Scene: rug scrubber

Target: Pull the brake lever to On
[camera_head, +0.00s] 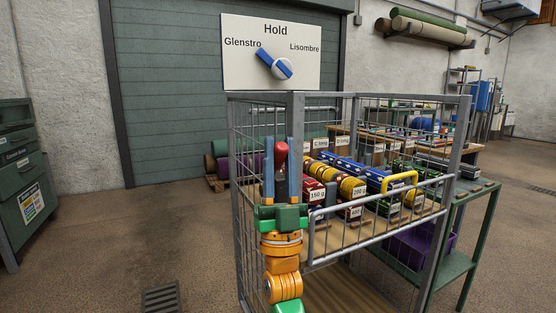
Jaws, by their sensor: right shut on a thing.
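The brake lever (281,151), with a rounded red knob, stands upright at the left front corner of a grey wire cage cart. My right gripper (282,165) reaches up from below, with one blue-grey finger on each side of the lever, and is shut on it. The lever's lower part and any On marking are hidden behind the fingers and the green gripper body. My left gripper is not in view.
A white dial panel (240,70) reads Hold, Glenstro and Lisombre; its blue pointer (264,56) slants up-left. A green cabinet (22,180) stands at left. Floor between is clear, with a drain grate (161,298).

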